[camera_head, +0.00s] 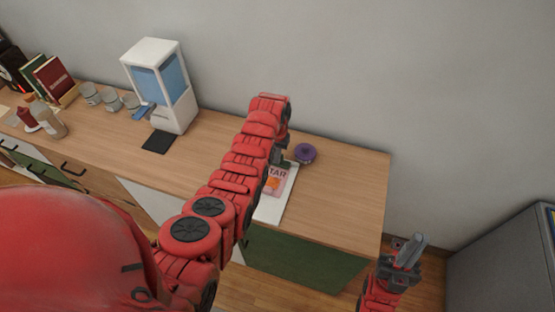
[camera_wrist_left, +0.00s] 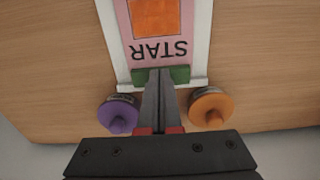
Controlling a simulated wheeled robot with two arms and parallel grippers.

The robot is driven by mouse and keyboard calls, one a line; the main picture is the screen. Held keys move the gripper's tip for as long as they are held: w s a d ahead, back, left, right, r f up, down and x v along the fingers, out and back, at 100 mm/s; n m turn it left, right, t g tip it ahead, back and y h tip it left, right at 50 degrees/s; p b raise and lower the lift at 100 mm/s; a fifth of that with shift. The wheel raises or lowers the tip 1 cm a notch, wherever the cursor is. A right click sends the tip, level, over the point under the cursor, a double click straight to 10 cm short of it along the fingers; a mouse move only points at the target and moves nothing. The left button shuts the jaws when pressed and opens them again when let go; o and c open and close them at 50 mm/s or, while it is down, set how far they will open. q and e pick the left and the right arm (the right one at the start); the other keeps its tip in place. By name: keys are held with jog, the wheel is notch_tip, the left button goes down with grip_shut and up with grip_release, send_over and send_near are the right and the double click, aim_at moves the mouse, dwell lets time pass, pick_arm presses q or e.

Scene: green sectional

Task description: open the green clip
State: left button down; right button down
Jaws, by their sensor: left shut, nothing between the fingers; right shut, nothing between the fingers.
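The green clip (camera_wrist_left: 181,75) lies across the end of a white board (camera_wrist_left: 200,40) that holds a pink sheet (camera_wrist_left: 165,50) marked STAR. My left gripper (camera_wrist_left: 159,73) is shut, with its fingertips over the middle of the clip in the left wrist view; I cannot tell whether they touch it. My right gripper (camera_head: 410,249) is shut and empty, off the counter's right end.
A purple knobbed object (camera_wrist_left: 118,113) and an orange one (camera_wrist_left: 212,107) flank my left fingers. A white and blue dispenser (camera_head: 160,85), grey cups (camera_head: 111,100), bottles (camera_head: 46,118) and books (camera_head: 52,80) stand left on the wooden counter (camera_head: 345,190). The counter's right end is clear.

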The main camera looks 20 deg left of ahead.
aim_at(276, 168)
pick_arm(q)
jog(key=shift+w+b, duration=0.8)
jog(key=shift+b, duration=0.6)
jog(key=shift+s+r+p, duration=0.25)
jog(key=shift+p, duration=0.45)
jog(key=shift+s+r+p, duration=0.3)
jog(key=shift+s+p, duration=0.25)
jog(key=shift+p, duration=0.4)
notch_tip(276, 168, up, 6)
jog(key=shift+f+p, duration=0.1)
jog(key=shift+p, duration=0.95)
